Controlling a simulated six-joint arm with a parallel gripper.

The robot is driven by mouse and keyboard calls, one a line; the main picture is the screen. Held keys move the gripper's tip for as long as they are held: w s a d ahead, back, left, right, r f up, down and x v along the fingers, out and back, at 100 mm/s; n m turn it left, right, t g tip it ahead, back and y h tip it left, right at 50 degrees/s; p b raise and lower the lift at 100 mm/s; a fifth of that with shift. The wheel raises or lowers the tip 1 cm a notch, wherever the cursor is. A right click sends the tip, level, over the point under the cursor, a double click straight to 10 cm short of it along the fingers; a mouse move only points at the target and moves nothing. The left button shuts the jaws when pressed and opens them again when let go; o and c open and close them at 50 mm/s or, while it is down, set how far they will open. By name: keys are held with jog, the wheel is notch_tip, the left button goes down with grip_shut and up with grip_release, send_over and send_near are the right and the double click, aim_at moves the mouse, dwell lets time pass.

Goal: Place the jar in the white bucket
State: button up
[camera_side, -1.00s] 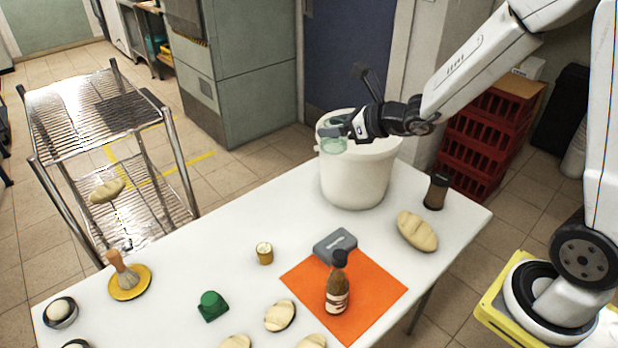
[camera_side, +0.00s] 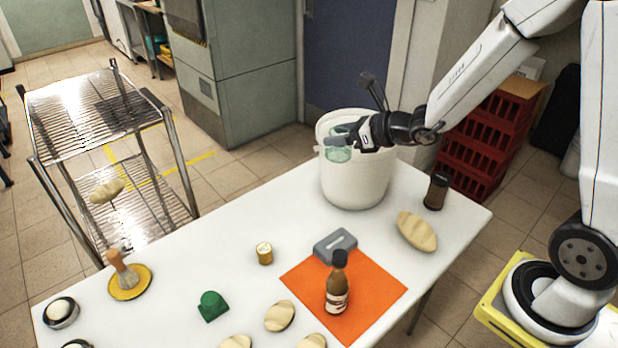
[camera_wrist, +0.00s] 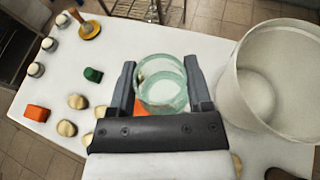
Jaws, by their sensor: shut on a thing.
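The jar (camera_wrist: 162,84) is clear greenish glass. My gripper (camera_wrist: 161,88) is shut on it, with one finger on each side of it in the wrist view. In the side view the jar (camera_side: 338,154) overlaps the near upper wall of the white bucket (camera_side: 355,184), below my gripper (camera_side: 345,142). In the wrist view the white bucket (camera_wrist: 232,92) is to the right of the jar, its mouth open, and the jar is outside the rim. The bucket looks empty from above; part of its inside is out of view.
On the white table (camera_side: 200,262) stand a brown bottle (camera_side: 337,286) on an orange mat (camera_side: 375,292), a grey block (camera_side: 335,245), a dark shaker (camera_side: 436,191), a bread roll (camera_side: 417,231) and a green block (camera_side: 212,306). Red crates (camera_side: 490,130) stand behind.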

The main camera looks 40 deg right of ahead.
jog(key=s+f+n+g+y, duration=0.2)
jog(key=s+f+n+y, duration=0.1)
jog(key=f, duration=0.9)
jog(key=n+g+y, duration=0.1)
jog(key=n+y, duration=0.1)
send_over(352, 277)
notch_tip(352, 277, down, 10)
jog(key=shift+f, duration=2.2)
jog(key=shift+f, duration=1.8)
